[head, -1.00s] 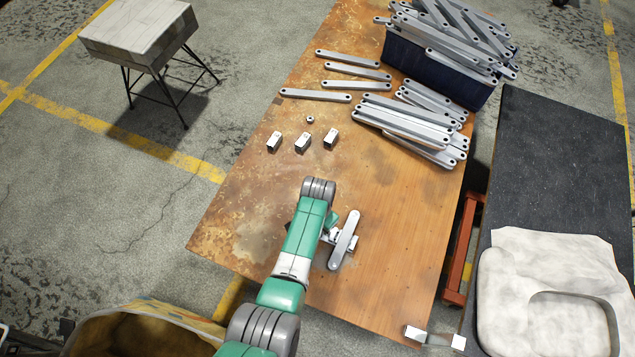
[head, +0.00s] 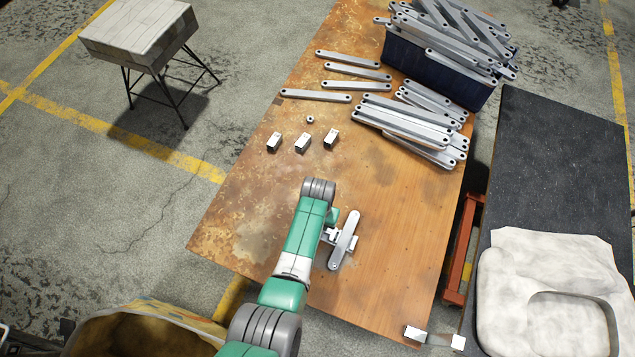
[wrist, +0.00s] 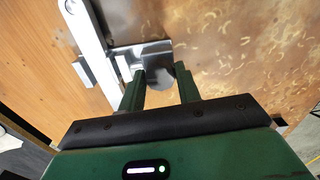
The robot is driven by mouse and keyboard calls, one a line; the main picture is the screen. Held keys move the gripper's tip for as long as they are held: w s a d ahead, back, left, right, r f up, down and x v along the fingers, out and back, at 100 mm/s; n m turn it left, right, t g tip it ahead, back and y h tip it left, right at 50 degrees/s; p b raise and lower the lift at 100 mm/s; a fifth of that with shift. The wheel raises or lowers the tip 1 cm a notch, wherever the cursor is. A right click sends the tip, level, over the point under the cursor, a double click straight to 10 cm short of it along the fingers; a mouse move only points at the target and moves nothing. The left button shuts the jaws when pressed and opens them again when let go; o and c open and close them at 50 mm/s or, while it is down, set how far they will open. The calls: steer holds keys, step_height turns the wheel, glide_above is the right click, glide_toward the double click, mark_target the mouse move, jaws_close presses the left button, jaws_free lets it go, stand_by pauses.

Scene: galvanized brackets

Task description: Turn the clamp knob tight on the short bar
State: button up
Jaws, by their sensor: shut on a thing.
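The short bar (head: 344,240), grey with a hole at each end, lies on the wooden table beside my wrist. In the wrist view the bar (wrist: 92,45) runs down the left side. A grey metal clamp (wrist: 143,53) sits across it and also shows beside my arm in the head view (head: 330,236). My gripper (wrist: 162,80) has its two green fingers shut on the clamp knob (wrist: 182,74), a rounded grey part partly hidden by the fingers. In the head view my arm hides most of the gripper and the knob.
Several longer bars (head: 405,125) lie at the back right of the table, by a dark blue bin (head: 430,78) heaped with more. Small metal blocks (head: 302,143) and a small nut-like part (head: 310,119) stand left of centre. The table (head: 400,220) right of the bar is clear.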

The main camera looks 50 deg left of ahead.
steer(key=m, duration=1.8)
steer(key=shift+p, duration=0.3)
steer(key=o, duration=0.9)
